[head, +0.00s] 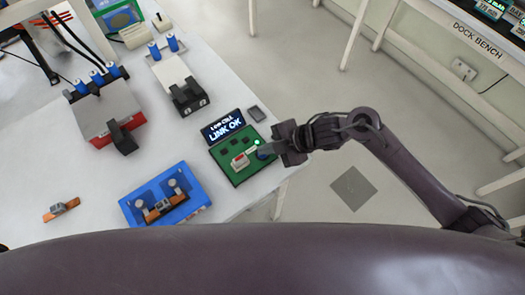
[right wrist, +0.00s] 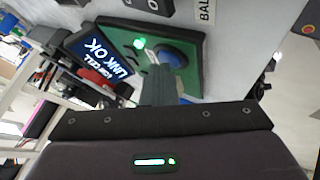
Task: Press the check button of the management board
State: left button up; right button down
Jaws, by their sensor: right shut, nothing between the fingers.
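The management board (head: 229,171) is a green board near the right edge of the white table. It carries a small display (head: 222,127) reading "LOW CELL" and "LINK OK", a lit green light (head: 257,142) and a blue round button (head: 262,156). In the right wrist view the blue button (right wrist: 172,53) sits on the green board (right wrist: 128,38), with the green light (right wrist: 139,43) beside it. My right gripper (head: 261,149) is shut and empty, its fingertips over the board at the button. The right wrist view also shows the fingers (right wrist: 158,72); I cannot tell whether they touch the button. My left gripper is not in view.
A blue tray (head: 135,208) holding a part stands left of the board. An orange-ended part (head: 61,208) lies further left. A red-and-grey unit (head: 107,112) and a white unit (head: 172,72) stand behind. Open floor lies to the right.

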dwell(0.3)
jog(key=shift+r+p, duration=0.75)
jog(key=shift+r, duration=0.05)
jog(key=shift+r, duration=0.1)
notch_tip(320, 180, up, 5)
jog(key=p, duration=0.4)
jog(key=shift+p, duration=0.3)
dwell(0.4)
